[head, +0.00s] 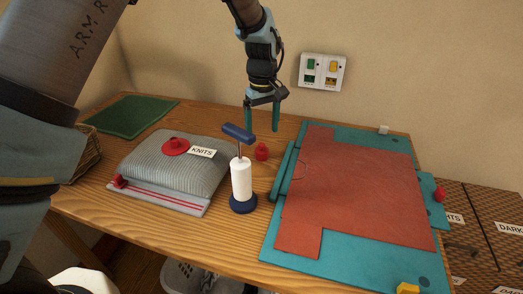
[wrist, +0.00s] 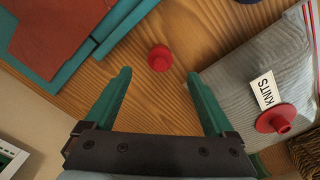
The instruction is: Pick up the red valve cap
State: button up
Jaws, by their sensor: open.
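A small red cap (head: 261,151) stands on the bare wood of the table, between the white post and the teal board. It also shows in the wrist view (wrist: 160,58), round with a raised knob, just beyond and between my fingertips. My gripper (head: 262,129) is open and empty, with its teal fingers pointing down above the cap. In the wrist view the fingers are wide apart and do not touch it. Another red piece, a wide disc with a knob (head: 176,146), lies on the grey knit stack; it also shows in the wrist view (wrist: 275,119).
A white post with a blue T-handle (head: 241,183) stands close in front of the cap. The grey knits (head: 170,170) lie left, the teal board with its rust sheet (head: 350,190) right. Red knobs also show at the stack's corner (head: 119,181) and the board's right edge (head: 440,194).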

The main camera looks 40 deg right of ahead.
aim_at(262, 144)
jog(key=shift+w+f+p, duration=0.15)
jog(key=shift+f+p, duration=1.2)
jog(key=shift+f, duration=2.15)
jog(key=shift+c, duration=0.3)
grip_shut()
